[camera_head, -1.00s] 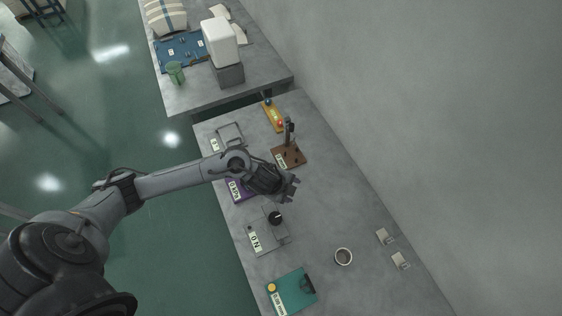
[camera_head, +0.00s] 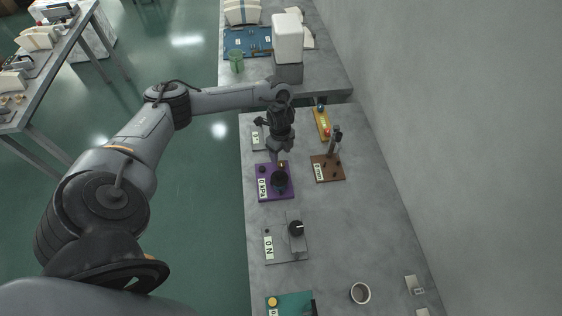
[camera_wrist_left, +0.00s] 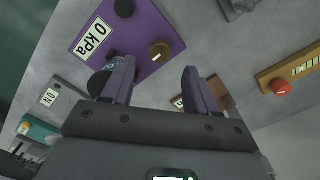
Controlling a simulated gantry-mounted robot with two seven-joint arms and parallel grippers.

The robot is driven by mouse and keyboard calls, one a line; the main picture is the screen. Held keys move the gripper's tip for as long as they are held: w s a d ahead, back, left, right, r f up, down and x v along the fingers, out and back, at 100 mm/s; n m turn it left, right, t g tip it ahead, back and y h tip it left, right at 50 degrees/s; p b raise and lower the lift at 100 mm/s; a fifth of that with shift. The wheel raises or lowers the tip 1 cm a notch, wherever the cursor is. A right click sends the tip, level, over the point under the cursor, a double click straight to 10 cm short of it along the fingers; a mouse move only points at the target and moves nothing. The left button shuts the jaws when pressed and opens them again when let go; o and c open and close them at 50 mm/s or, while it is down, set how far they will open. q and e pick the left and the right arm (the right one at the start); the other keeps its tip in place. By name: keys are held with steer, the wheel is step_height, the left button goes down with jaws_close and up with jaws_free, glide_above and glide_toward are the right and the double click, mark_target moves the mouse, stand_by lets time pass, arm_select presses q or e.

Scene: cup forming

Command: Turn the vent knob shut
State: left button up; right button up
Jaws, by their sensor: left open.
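The purple unit (camera_head: 262,194) with a "0 kPa" label stands on the grey bench, just below my left gripper (camera_head: 280,151) in the head view. It fills the upper left of the wrist view (camera_wrist_left: 140,25). On it I see a small brass knob (camera_wrist_left: 160,50), probably the vent knob, with a pale mark on its face, and a black round knob (camera_wrist_left: 124,8). The brass knob also shows in the head view (camera_head: 282,163). My left gripper (camera_wrist_left: 158,75) is open and empty, apart from the brass knob, which appears beyond the gap between its fingers. My right gripper is out of view.
A brown stand (camera_head: 328,175) and a yellow strip with a red button (camera_wrist_left: 282,87) are right of the purple unit. A grey unit (camera_head: 285,248) with a black knob, a teal board (camera_head: 290,303) and a cup (camera_head: 360,293) are nearer. The right bench is mostly clear.

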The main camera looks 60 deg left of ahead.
mark_target(281, 164)
arm_select(q)
steer(key=shift+f, duration=3.05)
steer(key=c, duration=1)
steer(key=shift+d+r+n+p, duration=0.1)
steer(key=shift+r+n+p, duration=0.1)
steer(key=shift+n+p, duration=0.5)
steer(key=shift+c, duration=0.2)
steer(key=n+p, duration=0.6)
steer(key=p, duration=0.1)
steer(key=shift+n, duration=0.4)
steer(key=n+p, duration=0.4)
steer(key=n, duration=0.1)
steer(key=shift+d, duration=0.1)
steer(key=n+p, duration=0.1)
steer(key=n, duration=0.2)
steer(key=shift+p, duration=0.35)
steer(key=shift+f+n, duration=0.1)
steer(key=shift+n, duration=0.7)
steer(key=shift+p, duration=0.35)
